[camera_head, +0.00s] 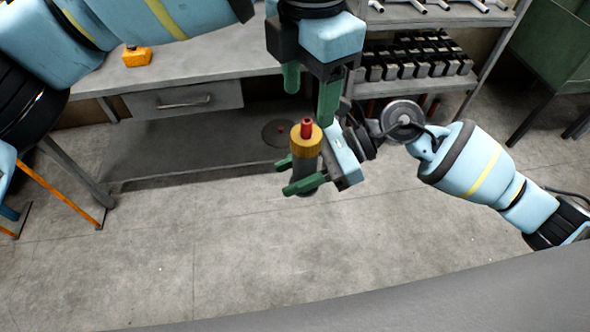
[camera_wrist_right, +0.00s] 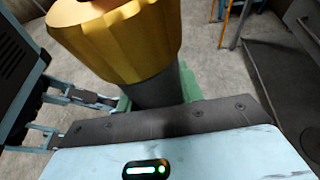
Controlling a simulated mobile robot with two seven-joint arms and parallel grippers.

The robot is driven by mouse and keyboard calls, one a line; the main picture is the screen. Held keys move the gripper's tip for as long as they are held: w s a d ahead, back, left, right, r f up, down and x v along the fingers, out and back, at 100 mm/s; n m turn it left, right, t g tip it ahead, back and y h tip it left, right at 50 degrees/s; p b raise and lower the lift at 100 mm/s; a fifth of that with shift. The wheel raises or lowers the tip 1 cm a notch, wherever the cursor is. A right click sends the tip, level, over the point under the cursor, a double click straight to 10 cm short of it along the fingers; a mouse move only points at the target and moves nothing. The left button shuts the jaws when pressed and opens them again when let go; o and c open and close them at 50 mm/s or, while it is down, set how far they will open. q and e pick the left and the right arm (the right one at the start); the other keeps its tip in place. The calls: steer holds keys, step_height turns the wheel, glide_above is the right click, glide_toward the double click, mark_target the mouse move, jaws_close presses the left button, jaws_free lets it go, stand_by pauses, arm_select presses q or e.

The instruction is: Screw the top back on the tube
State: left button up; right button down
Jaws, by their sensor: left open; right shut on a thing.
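The tube (camera_head: 308,165) is a dark grey cylinder held upright in the air. The yellow top (camera_head: 306,140) sits on its upper end, with a small red piece (camera_head: 307,127) sticking up from it. My right gripper (camera_head: 295,176) is shut around the tube's grey body below the top. The right wrist view shows the ridged yellow top (camera_wrist_right: 125,40) large and close, above the grey tube (camera_wrist_right: 155,90). My left gripper (camera_head: 308,95) points down just above the top, its green fingers apart and empty. Whether the top is screwed tight cannot be told.
A grey workbench (camera_head: 215,65) with a drawer (camera_head: 185,100) stands behind, with an orange box (camera_head: 137,57) on it. A shelf (camera_head: 415,85) holds rows of dark blocks at the right. A dark round disc (camera_head: 277,133) is on the lower shelf. Open floor lies in front.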

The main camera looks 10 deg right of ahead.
mark_target(307, 120)
arm_select(q)
steer(key=shift+f, duration=3.75)
steer(key=c, duration=1)
steer(key=o, duration=1.2)
step_height(307, 120, up, 12)
